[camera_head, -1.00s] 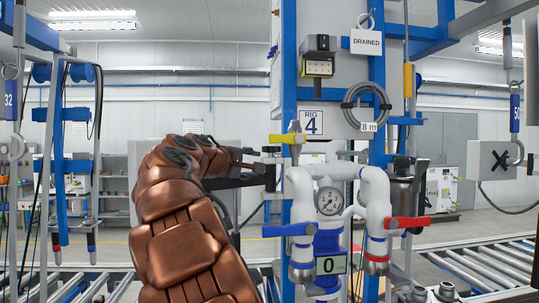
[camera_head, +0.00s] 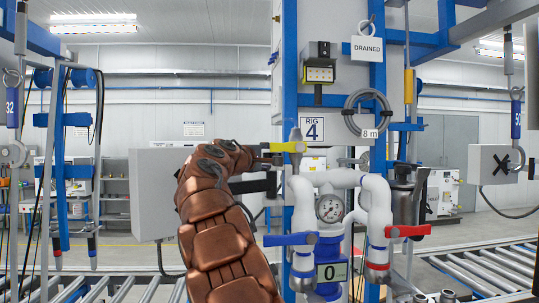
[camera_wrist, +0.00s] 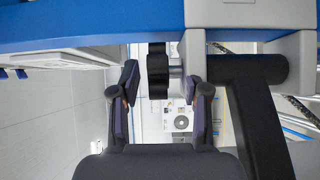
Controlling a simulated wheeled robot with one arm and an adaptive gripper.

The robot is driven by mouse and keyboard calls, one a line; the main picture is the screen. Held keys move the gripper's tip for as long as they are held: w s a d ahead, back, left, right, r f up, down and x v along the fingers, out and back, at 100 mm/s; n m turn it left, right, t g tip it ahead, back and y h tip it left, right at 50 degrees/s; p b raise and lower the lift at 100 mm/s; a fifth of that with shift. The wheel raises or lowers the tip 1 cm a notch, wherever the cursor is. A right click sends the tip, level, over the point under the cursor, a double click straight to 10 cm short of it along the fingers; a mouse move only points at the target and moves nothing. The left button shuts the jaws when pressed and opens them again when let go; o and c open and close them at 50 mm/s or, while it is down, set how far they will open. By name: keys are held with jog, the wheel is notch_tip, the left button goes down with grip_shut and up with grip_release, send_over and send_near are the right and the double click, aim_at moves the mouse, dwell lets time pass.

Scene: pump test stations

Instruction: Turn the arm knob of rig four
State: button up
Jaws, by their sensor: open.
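In the wrist view a black ribbed knob (camera_wrist: 158,70) on a pale metal shaft sits between the fingers of my gripper (camera_wrist: 162,98), slightly beyond the tips. The gripper is open, with a gap on both sides of the knob. In the head view my gripper (camera_head: 268,174) reaches the left side of the rig from the left, below a yellow-handled valve (camera_head: 288,147). There the knob is not clearly distinguishable from the dark fingers.
A thick black bar (camera_wrist: 250,75) lies right of the knob, and a blue beam (camera_wrist: 90,22) crosses above. White pipes with a gauge (camera_head: 330,208), a blue lever (camera_head: 290,239) and a red lever (camera_head: 408,231) stand right of my gripper. A grey box (camera_head: 152,195) hangs behind my arm.

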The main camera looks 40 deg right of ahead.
jog(key=shift+d, duration=0.25)
grip_shut()
jog(key=shift+r, duration=0.15)
